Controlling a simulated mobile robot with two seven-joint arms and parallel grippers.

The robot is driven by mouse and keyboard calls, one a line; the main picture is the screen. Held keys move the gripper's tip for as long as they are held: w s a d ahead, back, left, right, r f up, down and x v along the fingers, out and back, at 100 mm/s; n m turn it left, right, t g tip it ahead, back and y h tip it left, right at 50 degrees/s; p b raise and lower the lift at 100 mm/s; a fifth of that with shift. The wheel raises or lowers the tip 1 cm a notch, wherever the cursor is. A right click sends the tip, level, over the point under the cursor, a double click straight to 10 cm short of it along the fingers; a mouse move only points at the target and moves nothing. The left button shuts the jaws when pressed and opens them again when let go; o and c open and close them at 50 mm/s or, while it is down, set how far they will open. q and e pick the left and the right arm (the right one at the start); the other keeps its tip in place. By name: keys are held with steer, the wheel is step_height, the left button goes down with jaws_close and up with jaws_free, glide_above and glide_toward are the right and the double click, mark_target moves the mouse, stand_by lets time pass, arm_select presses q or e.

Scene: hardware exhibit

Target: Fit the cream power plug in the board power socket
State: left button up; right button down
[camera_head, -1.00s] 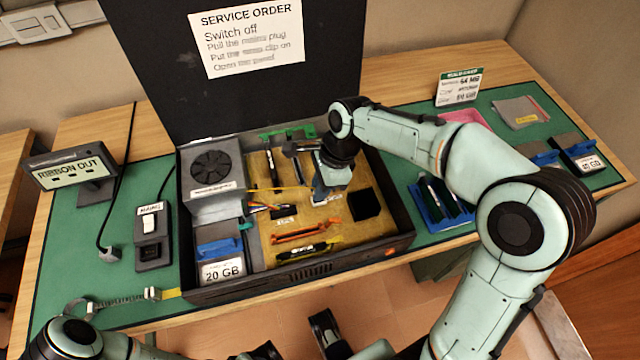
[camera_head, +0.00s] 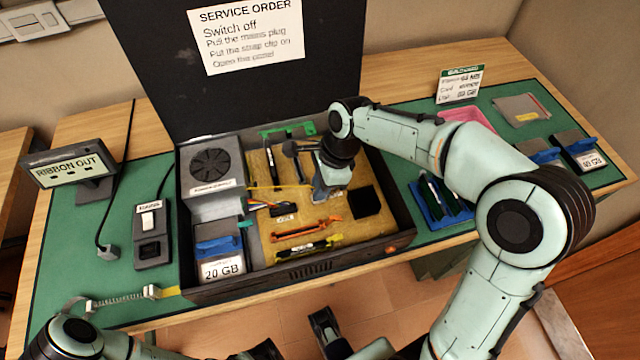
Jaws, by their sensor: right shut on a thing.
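My right gripper (camera_head: 322,196) points down into the open case (camera_head: 345,258), over the tan board (camera_head: 345,212). It is shut, with a thin yellow lead running from the left to its tips. The cream power plug appears to be between its fingers, largely hidden, so I cannot tell whether it touches a socket. The board power socket cannot be made out; the gripper and wrist cover that part of the board. Colored wires (camera_head: 262,206) end at a small dark labelled part to the left. My left arm shows at the bottom edge; its jaws cannot be read.
Inside the case are a fan unit (camera_head: 212,166), a 20 GB drive (camera_head: 222,268), an orange clip bar (camera_head: 306,229) and a black block (camera_head: 364,202). The case walls and raised black lid (camera_head: 250,100) bound the space. A blue rack (camera_head: 442,212) stands right of the case.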

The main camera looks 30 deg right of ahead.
steer(key=shift+f+b, duration=0.35)
steer(key=shift+f, duration=0.25)
stand_by(0.4)
steer(key=c, duration=1.2)
jaws_free()
steer(key=shift+s+f, duration=0.1)
steer(key=shift+o, duration=0.2)
steer(key=shift+c, duration=1)
steer(key=shift+o, duration=0.2)
steer(key=shift+f, duration=0.1)
steer(key=shift+s+r+p, duration=0.1)
steer(key=shift+r+p, duration=0.2)
steer(key=shift+w+r+p, duration=0.2)
steer(key=shift+r+p, duration=0.3)
